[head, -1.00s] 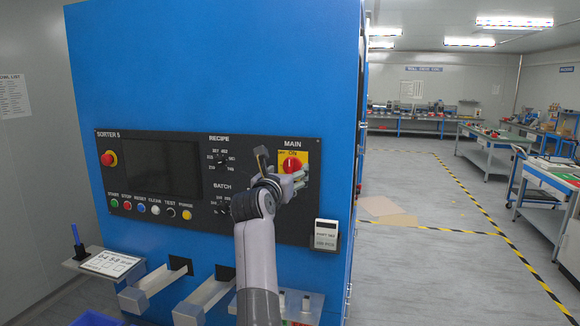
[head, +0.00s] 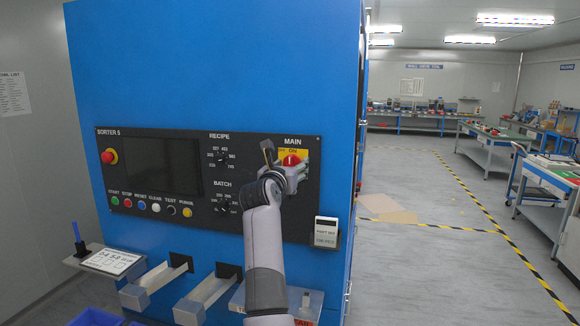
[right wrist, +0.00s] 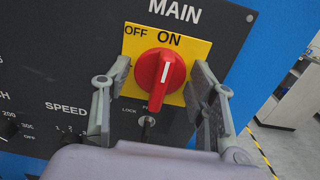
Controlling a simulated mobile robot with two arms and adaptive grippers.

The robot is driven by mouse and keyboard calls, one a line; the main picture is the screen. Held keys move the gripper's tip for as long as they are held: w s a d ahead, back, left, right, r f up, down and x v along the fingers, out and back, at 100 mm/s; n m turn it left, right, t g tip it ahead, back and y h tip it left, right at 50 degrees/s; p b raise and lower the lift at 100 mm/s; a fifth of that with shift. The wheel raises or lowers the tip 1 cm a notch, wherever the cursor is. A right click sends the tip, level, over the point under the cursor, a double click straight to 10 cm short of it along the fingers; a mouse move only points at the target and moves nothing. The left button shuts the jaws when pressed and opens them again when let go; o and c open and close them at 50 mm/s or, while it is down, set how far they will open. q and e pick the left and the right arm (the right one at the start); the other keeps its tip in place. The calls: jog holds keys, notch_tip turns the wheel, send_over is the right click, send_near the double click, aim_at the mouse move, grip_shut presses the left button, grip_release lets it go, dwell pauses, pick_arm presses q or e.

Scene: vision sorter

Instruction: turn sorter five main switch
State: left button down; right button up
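The main switch, a red rotary knob (head: 291,159) on a yellow plate, is at the right end of the SORTER 5 black panel (head: 150,214). In the right wrist view the knob (right wrist: 155,85) is in full view, its white line pointing up toward the ON mark; OFF is to the left of ON. My right gripper (head: 287,167) is at the switch. In the right wrist view its fingers (right wrist: 160,78) stand on either side of the knob, with gaps between, open and holding nothing. In the head view the gripper covers the knob's lower part. My left gripper is out of view.
Metal chutes (head: 150,285) stick out below. A small white box (head: 326,233) hangs at lower right. Open floor lies right.

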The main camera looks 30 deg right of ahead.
jog(key=c, duration=0.7)
jog(key=shift+o, duration=0.2)
jog(key=shift+r+n+p, duration=0.15)
jog(key=shift+n+p, duration=2.45)
jog(key=shift+p, duration=0.6)
jog(key=n, duration=0.5)
jog(key=o, duration=1.1)
jog(key=shift+d+f, duration=0.1)
jog(key=shift+f, duration=0.1)
jog(key=shift+o, duration=0.2)
jog(key=v, duration=0.8)
